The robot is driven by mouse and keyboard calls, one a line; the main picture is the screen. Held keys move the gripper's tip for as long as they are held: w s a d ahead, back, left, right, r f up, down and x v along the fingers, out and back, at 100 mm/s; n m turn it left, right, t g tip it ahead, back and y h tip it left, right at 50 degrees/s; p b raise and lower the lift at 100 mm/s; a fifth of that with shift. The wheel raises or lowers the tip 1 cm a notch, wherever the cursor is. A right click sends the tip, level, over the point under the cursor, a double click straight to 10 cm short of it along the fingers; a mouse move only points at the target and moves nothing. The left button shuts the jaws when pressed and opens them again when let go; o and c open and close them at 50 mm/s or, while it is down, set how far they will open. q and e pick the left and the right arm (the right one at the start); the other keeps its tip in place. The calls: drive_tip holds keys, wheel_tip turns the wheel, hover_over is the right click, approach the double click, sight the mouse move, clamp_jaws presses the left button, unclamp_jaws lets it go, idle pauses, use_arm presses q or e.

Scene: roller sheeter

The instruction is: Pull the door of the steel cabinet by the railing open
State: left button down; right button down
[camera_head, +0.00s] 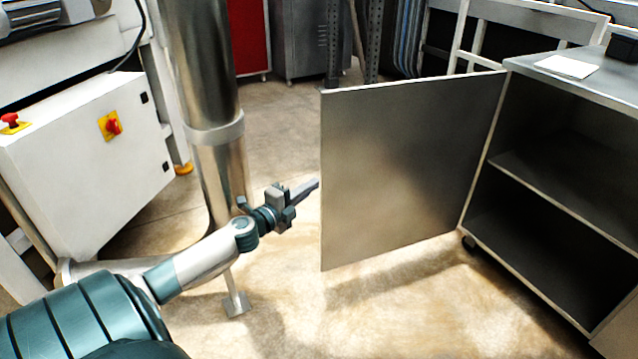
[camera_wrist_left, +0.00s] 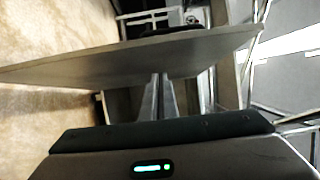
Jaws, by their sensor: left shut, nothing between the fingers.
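The steel cabinet (camera_head: 608,251) stands at the right in the head view, by the railing (camera_head: 548,18). Its flat grey door (camera_head: 410,170) is swung wide open, and the dark inside with a shelf (camera_head: 570,180) shows. My left gripper (camera_head: 314,185) is shut and empty at the door's free vertical edge. In the left wrist view the door (camera_wrist_left: 90,66) crosses the picture, and my shut fingers (camera_wrist_left: 158,95) point up to it. I cannot tell whether the tips touch it. My right gripper is not in view.
A metal column (camera_head: 205,80) stands close behind my left arm. A white control box (camera_head: 85,160) with red knobs is at the left. A paper (camera_head: 568,66) lies on the cabinet top. The floor (camera_head: 420,310) in front of the door is clear.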

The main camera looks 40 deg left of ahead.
use_arm(q)
drive_tip(key=s, duration=0.2)
drive_tip(key=s+a, duration=0.1)
drive_tip(key=s, duration=0.1)
drive_tip(key=shift+s, duration=0.25)
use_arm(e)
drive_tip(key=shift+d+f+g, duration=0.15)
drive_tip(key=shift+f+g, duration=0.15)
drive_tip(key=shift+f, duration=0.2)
